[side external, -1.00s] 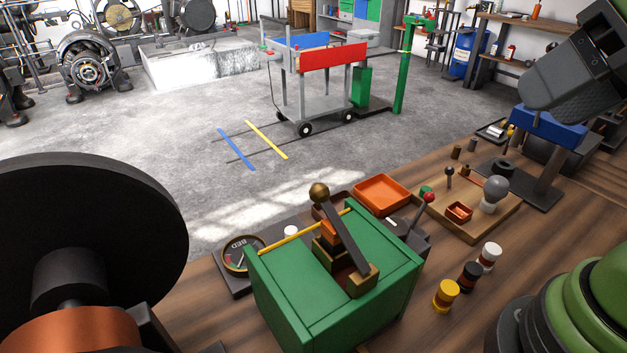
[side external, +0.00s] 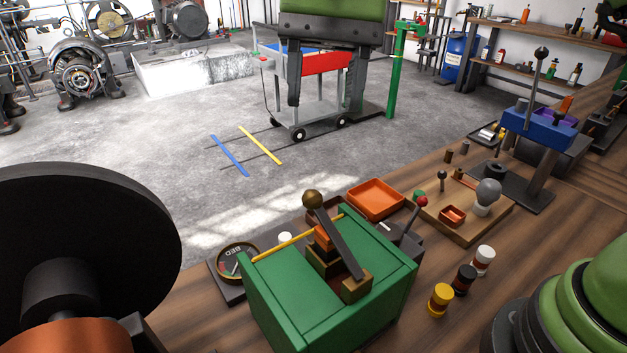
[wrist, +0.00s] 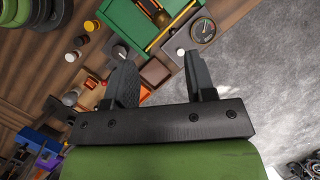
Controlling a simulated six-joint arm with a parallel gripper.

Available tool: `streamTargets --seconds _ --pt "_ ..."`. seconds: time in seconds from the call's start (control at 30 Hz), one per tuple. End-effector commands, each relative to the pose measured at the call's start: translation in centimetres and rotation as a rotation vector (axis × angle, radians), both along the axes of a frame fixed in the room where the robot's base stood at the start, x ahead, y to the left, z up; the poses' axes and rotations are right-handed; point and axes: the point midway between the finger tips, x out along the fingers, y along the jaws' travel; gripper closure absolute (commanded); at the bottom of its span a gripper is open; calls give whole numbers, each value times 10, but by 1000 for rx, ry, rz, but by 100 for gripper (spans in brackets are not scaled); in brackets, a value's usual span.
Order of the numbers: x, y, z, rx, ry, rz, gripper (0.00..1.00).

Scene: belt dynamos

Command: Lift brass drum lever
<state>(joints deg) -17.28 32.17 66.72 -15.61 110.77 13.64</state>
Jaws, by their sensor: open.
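A dark lever (side external: 338,240) with a brass ball knob (side external: 312,199) stands tilted on the green box (side external: 285,295), its foot in a brass block (side external: 356,288). I take it for the brass drum lever; the drum itself I cannot make out. My gripper (side external: 325,105) is open and empty, high above and beyond the box, apart from the lever. In the wrist view, the green box (wrist: 122,18) and the brass knob (wrist: 162,18) lie at the top, past the open fingers of my gripper (wrist: 156,52).
A large black disc (side external: 60,230) fills the left. A blue box (side external: 540,130) with a tall lever stands behind right.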

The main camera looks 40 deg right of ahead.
Motion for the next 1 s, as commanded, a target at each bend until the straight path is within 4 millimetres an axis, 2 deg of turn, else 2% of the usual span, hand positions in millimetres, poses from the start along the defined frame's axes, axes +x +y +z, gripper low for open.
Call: streamTargets --seconds 0.27,0.5,0.7,1.0 --pt "-5 9 -22 -4 21 -1 50" --pt "-17 21 -61 -3 20 -1 50" --pt "-24 29 -86 -1 17 -2 50" --pt "-26 31 -95 0 14 -4 50"
